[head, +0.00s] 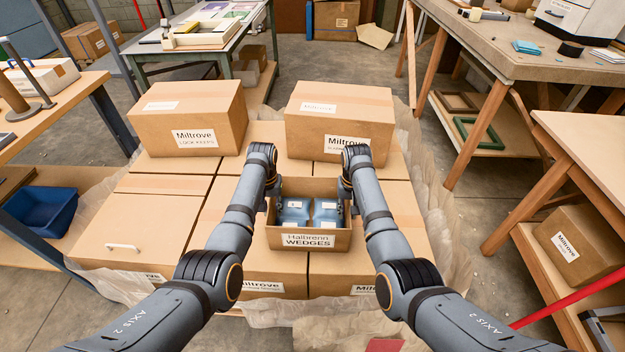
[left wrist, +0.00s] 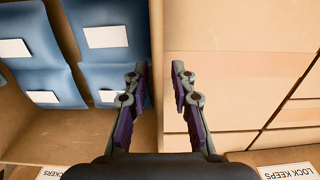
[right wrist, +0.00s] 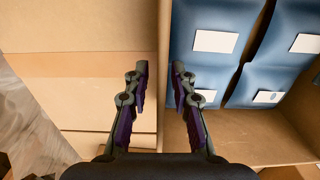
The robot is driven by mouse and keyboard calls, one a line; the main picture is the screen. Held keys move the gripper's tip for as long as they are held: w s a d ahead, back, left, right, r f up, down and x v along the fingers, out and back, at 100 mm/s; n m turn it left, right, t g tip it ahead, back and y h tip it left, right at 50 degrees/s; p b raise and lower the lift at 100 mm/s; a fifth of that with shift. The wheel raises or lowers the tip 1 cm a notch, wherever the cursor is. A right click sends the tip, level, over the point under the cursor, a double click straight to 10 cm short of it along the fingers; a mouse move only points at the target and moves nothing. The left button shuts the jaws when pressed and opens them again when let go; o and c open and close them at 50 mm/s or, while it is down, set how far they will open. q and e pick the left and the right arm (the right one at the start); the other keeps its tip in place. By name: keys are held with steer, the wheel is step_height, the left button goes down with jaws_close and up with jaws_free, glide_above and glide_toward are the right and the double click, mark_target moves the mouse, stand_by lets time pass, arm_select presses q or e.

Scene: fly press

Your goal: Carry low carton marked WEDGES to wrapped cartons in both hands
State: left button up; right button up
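The low open carton marked WEDGES (head: 302,241) is on the front middle of the wrapped cartons (head: 152,222), upright, with blue packs (head: 327,211) inside. It appears to rest on them; its underside is hidden. My left gripper (head: 270,192) is at its left wall and my right gripper (head: 347,193) at its right wall, both largely hidden by the arms in the head view. In the left wrist view the fingers (left wrist: 160,85) straddle the wall with a visible gap. In the right wrist view the fingers (right wrist: 160,85) do likewise.
Two larger Milltrove cartons (head: 190,117) (head: 340,118) stand behind on the stack. Clear wrap (head: 440,215) spreads around it. Benches stand to the left (head: 60,97) and right (head: 500,50). A blue bin (head: 42,208) is at lower left. The stack's left top is free.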

arm_select(q)
step_height(320, 180, up, 12)
arm_select(e)
step_height(320, 180, up, 12)
stand_by(0.9)
